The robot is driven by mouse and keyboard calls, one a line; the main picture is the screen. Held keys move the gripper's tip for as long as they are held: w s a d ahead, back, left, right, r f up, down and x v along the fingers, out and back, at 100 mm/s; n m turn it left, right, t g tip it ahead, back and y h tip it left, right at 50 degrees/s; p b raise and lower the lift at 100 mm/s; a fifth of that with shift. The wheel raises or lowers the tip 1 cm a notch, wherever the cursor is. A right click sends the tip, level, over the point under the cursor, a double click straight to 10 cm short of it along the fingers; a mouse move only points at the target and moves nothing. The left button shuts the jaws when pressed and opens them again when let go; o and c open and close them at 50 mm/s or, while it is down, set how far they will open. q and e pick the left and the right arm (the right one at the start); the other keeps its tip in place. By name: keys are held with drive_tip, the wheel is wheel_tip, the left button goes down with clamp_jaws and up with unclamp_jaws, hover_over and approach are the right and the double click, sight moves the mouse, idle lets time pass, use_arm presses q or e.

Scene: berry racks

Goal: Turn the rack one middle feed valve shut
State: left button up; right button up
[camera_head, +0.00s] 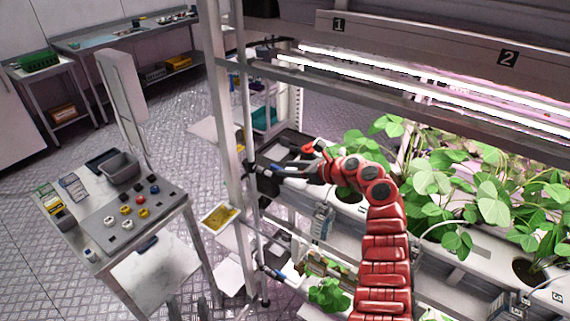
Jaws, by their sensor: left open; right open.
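My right arm comes in from the bottom, right of the middle, and bends left toward the end post of rack one. My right gripper (285,171) is open, its dark fingers close to the upright feed pipe at middle height. A lower valve with a blue handle (272,272) sits further down the same pipe. The rack one number plate (339,25) is on the top beam.
Leafy plants (440,180) fill the shelf right of my arm, under bright light tubes (370,75). A yellow card (219,217) is left of the rack post (222,120). A steel cart (165,222) with a grey bin (120,168) and coloured knobs stands left; floor lies between.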

drive_tip(key=shift+x, duration=0.9)
drive_tip(key=shift+s, duration=0.1)
clamp_jaws()
